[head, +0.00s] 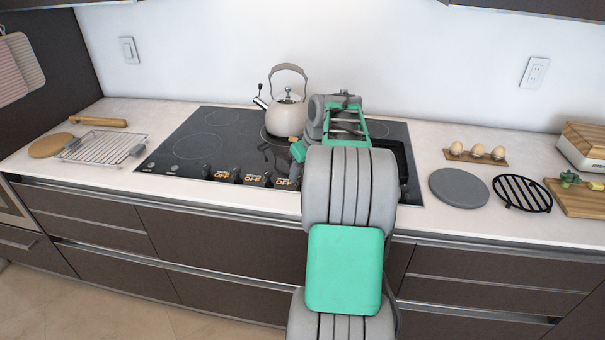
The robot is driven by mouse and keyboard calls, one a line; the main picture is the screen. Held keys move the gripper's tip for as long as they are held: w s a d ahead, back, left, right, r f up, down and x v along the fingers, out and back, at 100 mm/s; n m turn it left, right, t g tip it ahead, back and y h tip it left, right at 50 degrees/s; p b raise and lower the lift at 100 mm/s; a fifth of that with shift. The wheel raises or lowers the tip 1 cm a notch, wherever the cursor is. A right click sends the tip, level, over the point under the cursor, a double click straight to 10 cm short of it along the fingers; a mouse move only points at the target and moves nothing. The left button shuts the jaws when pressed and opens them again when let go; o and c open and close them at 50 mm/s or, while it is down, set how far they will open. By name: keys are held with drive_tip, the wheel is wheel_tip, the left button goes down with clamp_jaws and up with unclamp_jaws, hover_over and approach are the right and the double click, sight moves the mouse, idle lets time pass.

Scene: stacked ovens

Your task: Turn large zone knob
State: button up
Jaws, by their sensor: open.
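The black glass cooktop (190,147) is set into the white counter, with faint ring-shaped zones on its surface. A row of small black knobs (235,175) stands along its front edge, with orange "OFF" labels beside them. I cannot tell from the markings which is the large zone knob. The right end of the row is partly covered by my arm. My gripper (297,149) is open over the cooktop, just behind the right-hand visible knobs. It is small and mostly hidden behind my arm, and I see no contact with a knob.
A beige kettle (287,117) stands on the cooktop close behind my gripper. A dark pan (402,160) lies right of my arm. A wire rack (102,147) is at left. A grey round board (459,187), black trivet (522,193) and egg holder (475,157) sit at right.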

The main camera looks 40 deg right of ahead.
drive_tip(key=shift+w+f, duration=0.2)
drive_tip(key=shift+f, duration=0.15)
clamp_jaws()
idle(0.3)
